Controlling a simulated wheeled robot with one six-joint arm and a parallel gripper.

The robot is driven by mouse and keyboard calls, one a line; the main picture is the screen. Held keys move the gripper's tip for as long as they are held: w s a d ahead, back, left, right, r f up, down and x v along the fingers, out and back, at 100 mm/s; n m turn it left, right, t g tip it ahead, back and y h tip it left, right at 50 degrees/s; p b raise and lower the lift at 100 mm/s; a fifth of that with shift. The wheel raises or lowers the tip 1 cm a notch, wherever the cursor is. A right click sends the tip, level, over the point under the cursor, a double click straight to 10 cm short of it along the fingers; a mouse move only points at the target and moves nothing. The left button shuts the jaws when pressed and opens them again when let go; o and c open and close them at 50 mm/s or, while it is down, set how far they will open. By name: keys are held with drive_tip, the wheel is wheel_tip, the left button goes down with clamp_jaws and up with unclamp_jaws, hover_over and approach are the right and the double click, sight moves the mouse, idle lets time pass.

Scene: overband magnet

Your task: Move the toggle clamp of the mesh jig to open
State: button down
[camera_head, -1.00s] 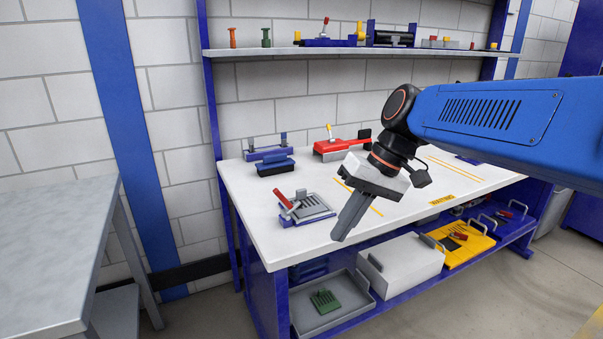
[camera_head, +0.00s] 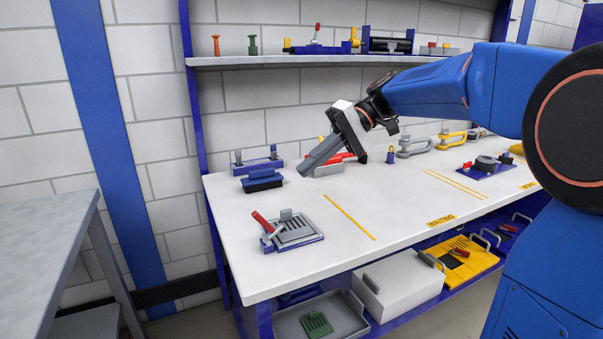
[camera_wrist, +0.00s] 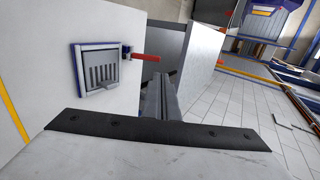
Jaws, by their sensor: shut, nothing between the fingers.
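The mesh jig (camera_head: 297,232) lies on the white bench top near its front left part. It is a blue base with a grey slotted plate, and it also shows in the wrist view (camera_wrist: 99,72). Its toggle clamp has a red handle (camera_head: 265,221) at the jig's left side, leaning up to the left; the wrist view shows the handle (camera_wrist: 145,57) sticking out sideways. My gripper (camera_head: 303,172) is shut and empty, above the bench behind the jig and apart from it. In the wrist view its fingers (camera_wrist: 159,98) are together.
A blue fixture (camera_head: 258,164) and a dark blue block (camera_head: 262,181) stand at the bench's back left. A red tool is partly hidden behind my gripper. Yellow and grey clamps (camera_head: 418,146) stand further right. A shelf (camera_head: 300,60) runs above. The bench around the jig is clear.

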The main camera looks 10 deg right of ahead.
approach(252, 215)
drive_tip(key=x, duration=0.5)
drive_tip(key=shift+a+f, duration=0.1)
drive_tip(key=shift+f, duration=0.05)
drive_tip(key=shift+a, duration=0.15)
drive_tip(key=shift+s+a+t+h, duration=0.15)
drive_tip(key=shift+a+h, duration=0.25)
drive_tip(key=shift+h, duration=0.15)
drive_tip(key=shift+s+a+t+h, duration=0.1)
drive_tip(key=shift+a+t+h, duration=0.05)
drive_tip(key=shift+a+h, duration=0.35)
drive_tip(key=shift+s+a+f+h, duration=0.1)
drive_tip(key=shift+s+a+h, duration=0.2)
drive_tip(key=shift+a+h, duration=0.65)
drive_tip(key=shift+s+a+f+t+h, duration=0.2)
drive_tip(key=shift+a+f+t+h, duration=0.15)
drive_tip(key=shift+a+h, duration=0.3)
drive_tip(key=shift+s+a+f+t+h, duration=0.15)
drive_tip(key=shift+a+f+t+h, duration=0.2)
drive_tip(key=shift+a+h, duration=0.3)
drive_tip(key=shift+f, duration=0.1)
